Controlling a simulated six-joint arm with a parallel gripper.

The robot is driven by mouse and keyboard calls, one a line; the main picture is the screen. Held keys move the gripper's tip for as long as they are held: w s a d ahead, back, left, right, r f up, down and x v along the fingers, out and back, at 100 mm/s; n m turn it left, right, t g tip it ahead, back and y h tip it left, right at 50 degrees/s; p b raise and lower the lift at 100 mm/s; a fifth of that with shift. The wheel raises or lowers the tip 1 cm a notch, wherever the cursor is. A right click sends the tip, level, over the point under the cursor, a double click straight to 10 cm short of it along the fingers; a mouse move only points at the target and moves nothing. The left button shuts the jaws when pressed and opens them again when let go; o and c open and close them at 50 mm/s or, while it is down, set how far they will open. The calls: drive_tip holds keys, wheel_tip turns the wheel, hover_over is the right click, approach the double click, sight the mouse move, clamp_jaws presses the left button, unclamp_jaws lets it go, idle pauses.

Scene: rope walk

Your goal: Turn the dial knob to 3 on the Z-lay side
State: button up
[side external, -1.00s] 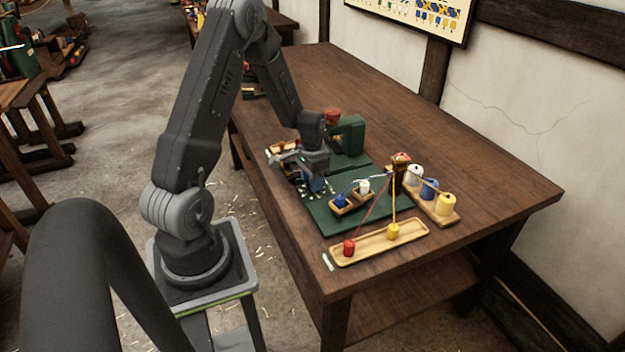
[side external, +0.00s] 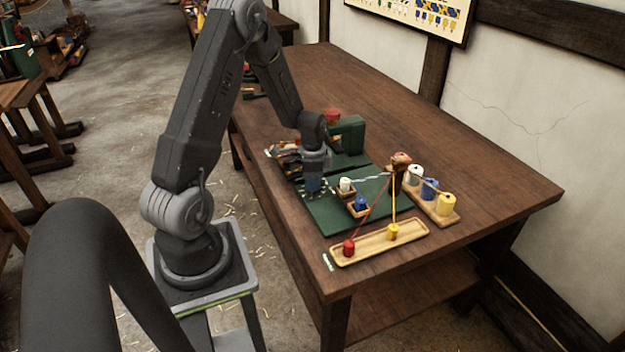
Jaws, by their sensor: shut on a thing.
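My gripper (side external: 314,183) points down at the left part of the green board (side external: 328,217), over the dial with its pale marks. It is shut on the dial knob, which the fingers and wrist mostly hide. The number the knob points to and the Z-lay lettering cannot be read. To the right of my gripper, two small wooden holders carry a white bobbin (side external: 345,185) and a blue bobbin (side external: 361,203). The white one is farther back and left, the blue one nearer and right.
A wooden tray (side external: 372,246) in front holds a red bobbin (side external: 348,248) and a yellow bobbin (side external: 393,231), with strands rising to a wooden top piece (side external: 401,161). A rack (side external: 436,212) with three spools stands right. A green block (side external: 347,133) stands behind. The table's right side is clear.

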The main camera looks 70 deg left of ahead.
drive_tip(key=o, duration=0.9)
drive_tip(key=shift+r, duration=0.1)
wheel_tip(320, 180, up, 14)
drive_tip(key=shift+a+f, duration=0.1)
drive_tip(key=shift+f, duration=0.05)
